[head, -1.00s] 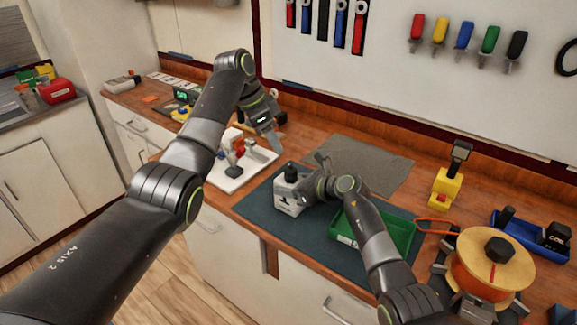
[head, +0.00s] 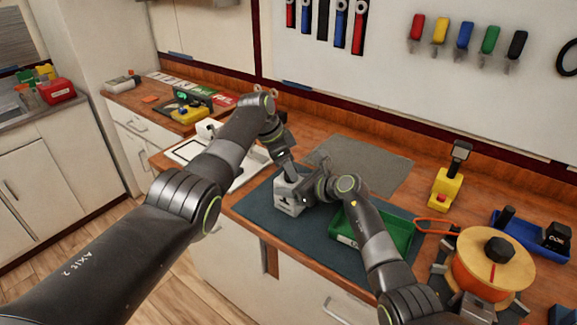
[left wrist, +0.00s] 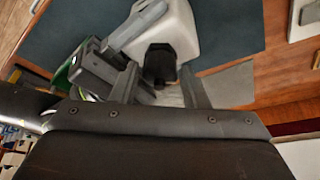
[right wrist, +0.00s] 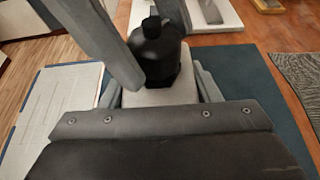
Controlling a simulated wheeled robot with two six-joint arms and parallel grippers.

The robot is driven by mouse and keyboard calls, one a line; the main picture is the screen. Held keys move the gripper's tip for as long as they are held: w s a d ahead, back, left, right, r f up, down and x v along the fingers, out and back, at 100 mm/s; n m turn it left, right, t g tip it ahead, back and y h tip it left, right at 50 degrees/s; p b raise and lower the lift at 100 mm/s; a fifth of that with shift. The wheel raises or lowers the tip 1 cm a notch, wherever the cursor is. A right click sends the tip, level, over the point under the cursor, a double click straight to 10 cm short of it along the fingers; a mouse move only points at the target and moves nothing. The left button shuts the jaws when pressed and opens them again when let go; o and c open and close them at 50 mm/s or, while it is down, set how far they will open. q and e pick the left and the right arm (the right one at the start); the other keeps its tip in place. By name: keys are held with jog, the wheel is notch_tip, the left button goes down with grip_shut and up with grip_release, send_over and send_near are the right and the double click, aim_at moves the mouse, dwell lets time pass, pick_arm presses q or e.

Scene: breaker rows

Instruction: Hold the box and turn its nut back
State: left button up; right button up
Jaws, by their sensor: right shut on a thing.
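The pale grey box (head: 289,200) stands on the dark mat. My right gripper (head: 308,195) is shut on the box from its right side. In the right wrist view, the box top (right wrist: 160,92) shows between that gripper's fingers. The black nut (right wrist: 157,62) sits upright on the box top. My left gripper (head: 288,172) is above the box, pointing down. In the left wrist view, its fingers are apart, one on each side of the nut (left wrist: 160,65), with gaps showing. The nut is hidden in the head view.
A green tray (head: 400,235) lies just right of the box on the dark mat (head: 262,205). A white board (head: 185,152) is at the left. A grey mat (head: 370,165) lies behind.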

pick_arm(q)
jog(key=c, duration=0.7)
jog(key=shift+n, duration=0.3)
jog(key=n+t, duration=0.1)
jog(key=n, duration=0.3)
jog(key=shift+s+d+n+t+y, duration=0.1)
jog(key=shift+n+t+y, duration=0.2)
jog(key=shift+t+y, duration=0.1)
jog(key=n+y, duration=0.1)
jog(key=n, duration=0.1)
jog(key=n+t, duration=0.1)
jog(key=n, duration=0.2)
jog(key=shift+y, duration=0.4)
jog(key=shift+n, duration=0.3)
jog(key=o, duration=0.7)
jog(key=shift+d, duration=0.1)
